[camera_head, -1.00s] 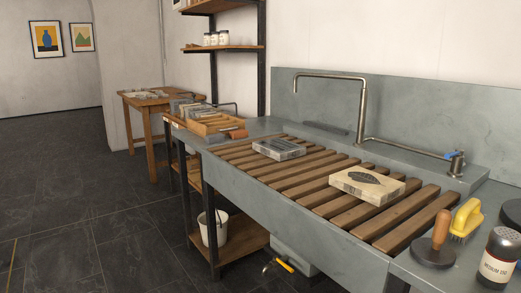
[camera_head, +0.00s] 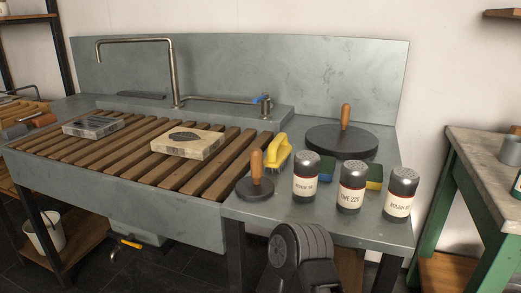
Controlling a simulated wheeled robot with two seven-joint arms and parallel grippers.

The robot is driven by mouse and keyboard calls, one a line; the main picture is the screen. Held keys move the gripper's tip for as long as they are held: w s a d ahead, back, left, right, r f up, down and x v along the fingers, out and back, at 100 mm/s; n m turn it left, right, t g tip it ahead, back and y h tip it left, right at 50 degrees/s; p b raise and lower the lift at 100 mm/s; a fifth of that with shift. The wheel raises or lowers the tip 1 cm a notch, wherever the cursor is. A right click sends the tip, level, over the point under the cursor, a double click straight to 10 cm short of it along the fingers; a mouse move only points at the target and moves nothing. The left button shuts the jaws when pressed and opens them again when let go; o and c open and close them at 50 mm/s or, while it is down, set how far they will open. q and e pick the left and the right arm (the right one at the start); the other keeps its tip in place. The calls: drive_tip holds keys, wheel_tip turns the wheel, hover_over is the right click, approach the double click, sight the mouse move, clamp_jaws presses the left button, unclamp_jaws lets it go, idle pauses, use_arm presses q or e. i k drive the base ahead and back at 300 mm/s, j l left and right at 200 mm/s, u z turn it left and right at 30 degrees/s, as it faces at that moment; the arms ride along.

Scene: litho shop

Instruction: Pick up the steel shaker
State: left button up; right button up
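The left one is the medium shaker (camera_head: 305,178). The middle one is the fine 220 shaker (camera_head: 351,187). The right one is the rough shaker (camera_head: 401,194), nearest the counter's right end. They stand apart from each other. Neither of my grippers is in view; only a dark, rounded part of my arm shows at the bottom, in front of the counter.
A wooden-handled black disc (camera_head: 256,181) and a yellow brush (camera_head: 279,153) stand left of the shakers. A large black disc with a wooden handle (camera_head: 342,140) and sponges (camera_head: 374,177) lie behind them. A pale stone (camera_head: 187,142) rests on the slatted sink. A green-legged table (camera_head: 480,180) stands right.

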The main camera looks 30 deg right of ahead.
sight(404, 181)
drive_tip(key=z, duration=2)
drive_tip(key=k+l+z, duration=0.15)
drive_tip(key=z, duration=0.15)
drive_tip(key=k, duration=0.15)
